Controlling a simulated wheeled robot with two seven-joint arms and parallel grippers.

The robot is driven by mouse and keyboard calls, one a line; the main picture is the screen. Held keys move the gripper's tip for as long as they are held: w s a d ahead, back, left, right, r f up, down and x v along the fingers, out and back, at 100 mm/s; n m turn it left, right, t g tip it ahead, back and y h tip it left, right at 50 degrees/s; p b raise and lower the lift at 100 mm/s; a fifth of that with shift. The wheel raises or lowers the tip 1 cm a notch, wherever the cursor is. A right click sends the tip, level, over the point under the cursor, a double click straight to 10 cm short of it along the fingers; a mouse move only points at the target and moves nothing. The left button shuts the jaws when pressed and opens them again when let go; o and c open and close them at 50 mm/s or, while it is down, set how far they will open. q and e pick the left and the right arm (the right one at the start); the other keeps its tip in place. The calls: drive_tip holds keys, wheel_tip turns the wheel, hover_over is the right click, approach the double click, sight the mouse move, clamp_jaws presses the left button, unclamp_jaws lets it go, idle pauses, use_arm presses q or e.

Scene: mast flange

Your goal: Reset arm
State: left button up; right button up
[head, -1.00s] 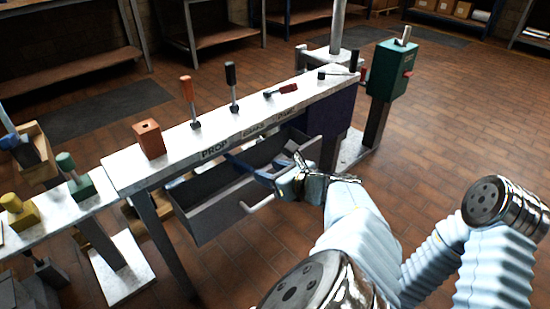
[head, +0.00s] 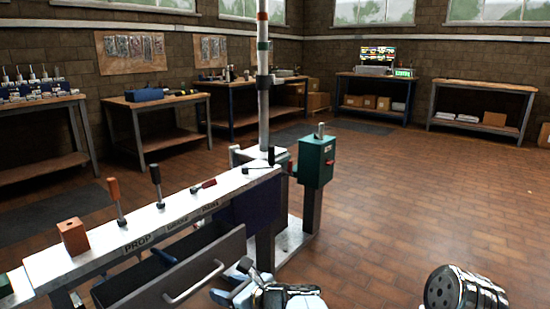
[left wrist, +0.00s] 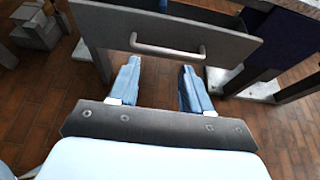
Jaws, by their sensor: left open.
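My left gripper (head: 234,282) is low in the middle of the head view, just in front of the open grey drawer (head: 187,268). In the left wrist view its two blue fingers (left wrist: 158,82) are spread, with nothing between them. The drawer front (left wrist: 165,27) and its pale bar handle (left wrist: 166,48) lie beyond the fingertips, seemingly apart from them. A chrome joint of mine shows at the lower right of the head view. My right gripper is not in view.
The bench (head: 165,222) carries an orange block (head: 73,237), an orange-handled lever (head: 115,200), a black-handled lever (head: 157,185) and a red-handled one (head: 204,186). A green box (head: 316,162) on a post and a mast (head: 263,80) stand behind. The floor at right is clear.

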use_arm(q)
drive_tip(key=s+a+f+n+g+h, duration=0.2)
drive_tip(key=s+f+n, duration=0.1)
drive_tip(key=f, duration=0.6)
drive_tip(key=s+a+f+n+g+h, duration=0.2)
drive_tip(key=s+f+g, duration=0.1)
drive_tip(key=f, duration=0.7)
drive_tip(key=s+a+f+n+g+h, duration=0.2)
drive_tip(key=s+f+n, duration=0.1)
drive_tip(key=f, duration=0.6)
drive_tip(key=s+d+f+n+h, duration=0.5)
drive_tip(key=s+f+n+h, duration=0.3)
drive_tip(key=n, duration=1.1)
drive_tip(key=s, duration=0.2)
drive_tip(key=shift+s+d+f+h, duration=0.2)
drive_tip(key=shift+s+f+h, duration=0.05)
drive_tip(key=shift+s+h, duration=0.15)
